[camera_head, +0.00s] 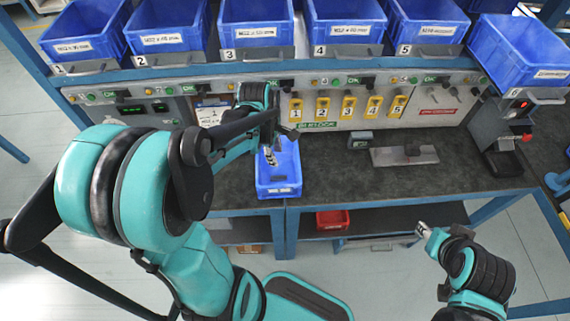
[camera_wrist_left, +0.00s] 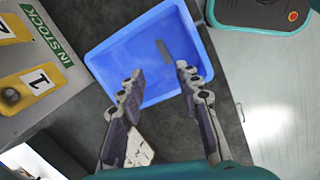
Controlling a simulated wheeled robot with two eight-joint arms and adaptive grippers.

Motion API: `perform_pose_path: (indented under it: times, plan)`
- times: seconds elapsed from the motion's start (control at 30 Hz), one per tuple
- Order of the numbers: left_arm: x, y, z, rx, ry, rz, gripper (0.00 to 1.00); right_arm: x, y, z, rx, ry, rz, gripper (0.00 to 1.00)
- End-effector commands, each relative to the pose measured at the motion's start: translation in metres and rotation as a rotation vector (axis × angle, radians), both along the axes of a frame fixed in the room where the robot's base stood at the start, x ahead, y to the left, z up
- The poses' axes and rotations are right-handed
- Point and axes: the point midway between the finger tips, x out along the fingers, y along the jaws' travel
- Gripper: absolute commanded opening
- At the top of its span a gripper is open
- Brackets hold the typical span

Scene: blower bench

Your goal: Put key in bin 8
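A blue bin (camera_head: 280,190) stands on the dark bench near its front edge; no number on it is readable. My left gripper (camera_head: 270,156) is above this bin, pointing down. In the left wrist view the gripper (camera_wrist_left: 160,72) is open, with its fingertips apart over the bin (camera_wrist_left: 118,48). A thin grey strip, possibly the key (camera_wrist_left: 165,50), shows between and beyond the fingertips, over or on the bin floor; whether it touches the floor is unclear. My right gripper (camera_head: 424,231) is low at the right, off the bench; its opening is too small to tell.
Several numbered blue bins, such as bin 3 (camera_head: 258,30), line the shelf above. Yellow numbered tags (camera_head: 322,108) hang on the panel. A grey metal plate (camera_head: 404,156) and a black device (camera_head: 503,150) are on the right bench. A red bin (camera_head: 332,220) sits below.

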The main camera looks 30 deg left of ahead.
Motion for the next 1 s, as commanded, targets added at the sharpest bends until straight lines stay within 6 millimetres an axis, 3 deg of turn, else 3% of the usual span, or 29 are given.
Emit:
perform_pose_path:
  times: [0.2, 0.4, 0.5, 0.7, 1.0]
  plan:
    - [-0.032, -0.050, 0.051, 0.236, -0.210, -0.700, 0.34, 0.000, 0.000, 0.000, 0.000, 0.000, 0.000, 0.40]
    - [-0.061, -0.082, 0.076, 0.513, -0.350, -1.299, 0.34, 0.000, 0.000, 0.000, 0.000, 0.000, 0.000, 0.40]
    - [-0.071, -0.091, 0.081, 0.627, -0.387, -1.502, 0.34, 0.000, 0.000, 0.000, 0.000, 0.000, 0.000, 0.40]
    - [-0.079, -0.099, 0.084, 0.739, -0.413, -1.686, 0.34, 0.000, 0.000, 0.000, 0.000, 0.000, 0.000, 0.40]
    - [-0.078, -0.099, 0.085, 0.746, -0.412, -1.695, 0.34, 0.000, 0.000, 0.000, 0.000, 0.000, 0.000, 0.40]
